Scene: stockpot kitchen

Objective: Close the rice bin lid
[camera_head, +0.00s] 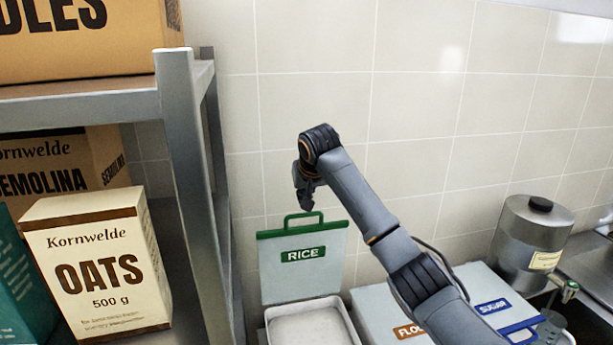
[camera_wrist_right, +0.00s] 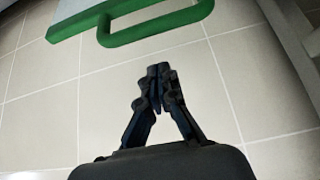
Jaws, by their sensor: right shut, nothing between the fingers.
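The rice bin lid (camera_head: 302,262) stands open and upright against the tiled wall, with a green handle (camera_head: 303,222) on its top edge and a RICE label. The open rice bin (camera_head: 312,325) is below it, its pale contents showing. My right gripper (camera_head: 306,205) is above the lid's handle, pointing down, close to the wall. In the right wrist view the right gripper (camera_wrist_right: 159,80) is shut with nothing in it, and the green handle (camera_wrist_right: 155,28) lies apart from the fingertips. My left gripper does not show.
A metal shelf (camera_head: 190,150) with boxes such as the oats box (camera_head: 100,262) stands at the left. Closed flour and sugar bins (camera_head: 380,305) are to the right of the rice bin, under my right arm. A steel canister (camera_head: 535,240) stands farther right.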

